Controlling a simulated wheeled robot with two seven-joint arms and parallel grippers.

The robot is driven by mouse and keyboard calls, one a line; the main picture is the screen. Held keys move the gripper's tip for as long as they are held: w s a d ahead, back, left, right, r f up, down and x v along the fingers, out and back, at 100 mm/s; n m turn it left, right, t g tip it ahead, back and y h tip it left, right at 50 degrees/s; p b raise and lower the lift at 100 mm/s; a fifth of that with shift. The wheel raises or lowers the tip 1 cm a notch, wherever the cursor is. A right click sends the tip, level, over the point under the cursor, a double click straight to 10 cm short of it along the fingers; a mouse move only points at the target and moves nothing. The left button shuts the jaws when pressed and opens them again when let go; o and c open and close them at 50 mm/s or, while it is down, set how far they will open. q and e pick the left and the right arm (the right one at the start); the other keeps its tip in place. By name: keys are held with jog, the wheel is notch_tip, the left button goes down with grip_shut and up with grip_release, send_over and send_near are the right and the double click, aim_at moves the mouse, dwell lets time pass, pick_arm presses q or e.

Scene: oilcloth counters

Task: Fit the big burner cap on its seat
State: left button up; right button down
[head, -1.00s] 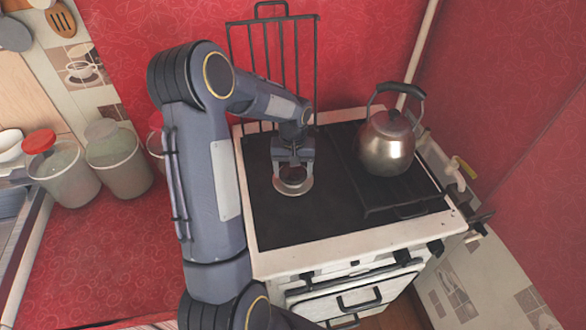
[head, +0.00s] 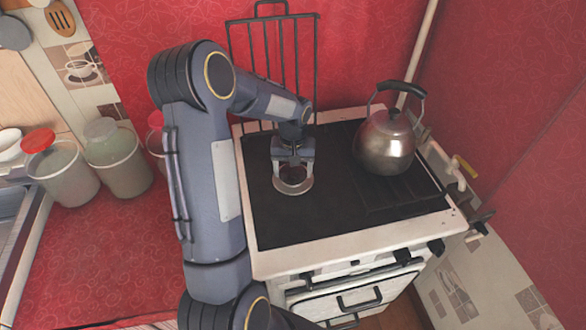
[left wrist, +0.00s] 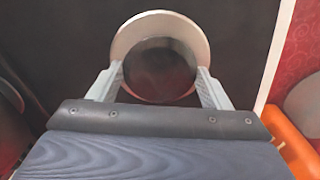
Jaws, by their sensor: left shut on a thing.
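The big burner cap (left wrist: 158,72) is a dark, glossy round disc between the fingers of my left gripper (left wrist: 157,82) in the left wrist view. A pale metal ring (left wrist: 150,23), apparently the seat, shows beyond and around its far side. The ring (head: 293,190) also shows in the head view, on the left part of the black cooktop. My left gripper (head: 293,178) is shut on the cap, right over the ring. The cap's underside is hidden, so I cannot tell whether it touches the ring. My right gripper is not in view.
A metal kettle (head: 385,145) stands on the right of the stove (head: 330,220). A black upright rack (head: 272,60) is behind it. Lidded jars (head: 115,160) stand on the red counter at left. The cooktop in front of the ring is bare.

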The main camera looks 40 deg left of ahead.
pick_arm(q)
jog(key=o, duration=1.1)
jog(key=shift+o, duration=0.2)
jog(key=shift+r, duration=0.1)
jog(key=shift+r+p, duration=2.75)
jog(key=shift+r, duration=1.15)
